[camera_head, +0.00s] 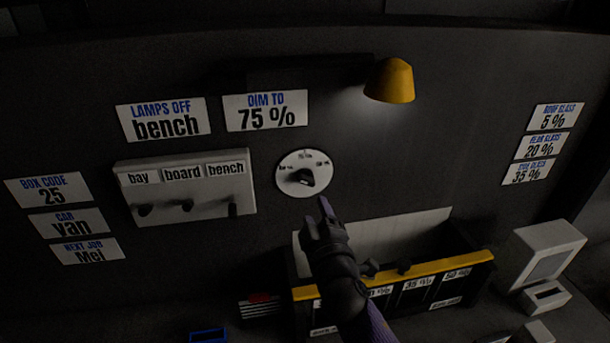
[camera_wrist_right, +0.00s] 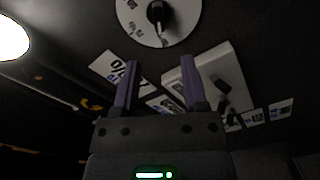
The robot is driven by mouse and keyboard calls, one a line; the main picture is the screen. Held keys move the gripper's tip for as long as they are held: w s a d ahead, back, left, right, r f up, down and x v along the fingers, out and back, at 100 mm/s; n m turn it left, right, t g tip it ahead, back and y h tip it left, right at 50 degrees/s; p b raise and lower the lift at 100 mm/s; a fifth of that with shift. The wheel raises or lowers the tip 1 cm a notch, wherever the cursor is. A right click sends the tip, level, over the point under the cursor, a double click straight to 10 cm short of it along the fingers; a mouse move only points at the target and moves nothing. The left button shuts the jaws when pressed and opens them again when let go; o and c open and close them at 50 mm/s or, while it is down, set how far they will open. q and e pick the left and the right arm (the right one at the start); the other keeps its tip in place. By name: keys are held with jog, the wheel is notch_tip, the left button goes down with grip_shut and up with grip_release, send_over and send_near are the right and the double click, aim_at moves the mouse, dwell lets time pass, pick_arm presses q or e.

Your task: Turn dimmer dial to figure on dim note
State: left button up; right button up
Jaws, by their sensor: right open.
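The dimmer dial (camera_head: 304,173) is a round white plate with a dark knob (camera_head: 302,177), on the dark wall in the middle of the head view. The dial also shows at the top of the right wrist view (camera_wrist_right: 158,20), its knob ahead of my fingertips. The dim note (camera_head: 265,110) above the dial reads "DIM TO 75 %". My right gripper (camera_head: 322,208) is just below the dial, open and empty, apart from the knob. In the wrist view its two purple fingers (camera_wrist_right: 158,85) are spread. The dial's small markings are too dim to read exactly. My left gripper is out of view.
A switch panel (camera_head: 190,210) labelled bay, board and bench is left of the dial. A yellow lamp (camera_head: 390,82) juts out above right. A yellow-edged rack (camera_head: 470,259) stands below, behind my right arm. Several notes flank both sides.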

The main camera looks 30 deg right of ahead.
aim_at(306, 183)
jog(key=x, duration=0.8)
jog(key=shift+w+d+r+b, duration=0.1)
jog(key=shift+w+b, duration=0.2)
jog(key=shift+w, duration=0.1)
grip_shut()
